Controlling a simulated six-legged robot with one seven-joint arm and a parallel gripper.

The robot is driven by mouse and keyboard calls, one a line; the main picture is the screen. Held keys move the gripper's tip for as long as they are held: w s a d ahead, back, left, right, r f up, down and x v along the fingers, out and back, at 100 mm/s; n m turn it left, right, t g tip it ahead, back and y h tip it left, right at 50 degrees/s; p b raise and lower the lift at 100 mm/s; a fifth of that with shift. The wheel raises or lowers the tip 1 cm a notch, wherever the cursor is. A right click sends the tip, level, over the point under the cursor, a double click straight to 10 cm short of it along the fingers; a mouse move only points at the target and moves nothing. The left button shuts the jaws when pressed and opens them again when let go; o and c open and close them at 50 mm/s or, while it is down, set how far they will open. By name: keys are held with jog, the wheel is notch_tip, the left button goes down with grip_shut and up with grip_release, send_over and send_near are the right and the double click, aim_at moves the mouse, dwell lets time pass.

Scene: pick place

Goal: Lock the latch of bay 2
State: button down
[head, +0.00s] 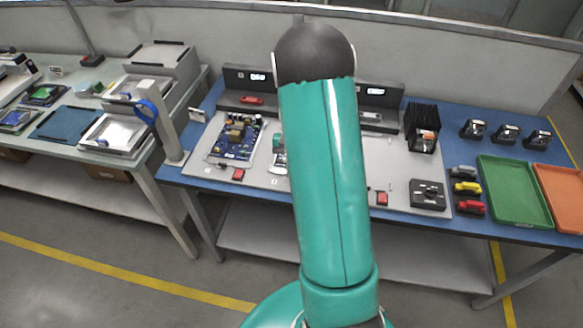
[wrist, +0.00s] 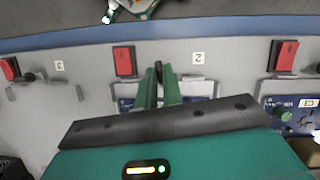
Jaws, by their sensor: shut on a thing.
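My gripper (wrist: 158,70) shows in the wrist view with its two green fingers nearly together, beside the red block (wrist: 124,61) of bay 2. The bay's label "2" (wrist: 198,57) lies just right of the fingers. The fingers are shut on what appears to be the latch handle of bay 2, which they almost wholly hide; its angle cannot be told. A circuit board (wrist: 190,88) shows behind the fingers. In the head view my teal arm covers most of bay 2 and my gripper.
Bay 1's red block (head: 238,174) and bay 3's red block (head: 382,198) flank the hidden bay. A blue circuit board (head: 238,138) lies in bay 1. A black control box (head: 428,195), connectors and a green tray (head: 514,190) stand to the right.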

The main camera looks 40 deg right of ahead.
jog(key=shift+r+m+t, duration=0.1)
jog(key=shift+m+t, duration=0.2)
jog(key=shift+m, duration=0.6)
jog(key=shift+y, duration=0.3)
jog(key=c, duration=1.5)
grip_release()
jog(key=shift+c, duration=0.2)
jog(key=shift+d, duration=0.1)
jog(key=v, duration=1.3)
jog(key=shift+r, duration=0.35)
